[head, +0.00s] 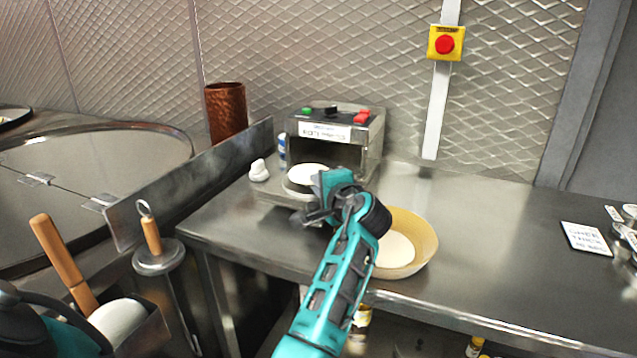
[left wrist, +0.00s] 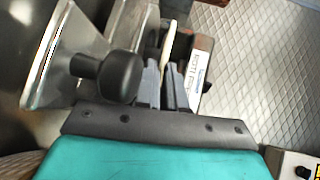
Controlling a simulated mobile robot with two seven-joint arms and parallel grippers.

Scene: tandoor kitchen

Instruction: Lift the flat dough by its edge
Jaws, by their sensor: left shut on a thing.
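The flat dough (head: 305,172) is a thin white round at the press, in the head view. My left gripper (head: 316,208) is at its near right edge and hides part of it. In the left wrist view a thin pale strip (left wrist: 168,45), which looks like the dough edge-on, rises at the fingertips of my left gripper (left wrist: 165,75). The jaws are shut on the dough's edge. Whether the dough is clear of the plate below cannot be told. My right gripper is not in view.
The steel press (head: 350,128) stands just behind the dough. A tan bowl (head: 425,245) with pale contents sits right of my gripper. A black knob (left wrist: 120,75) is close by in the left wrist view.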

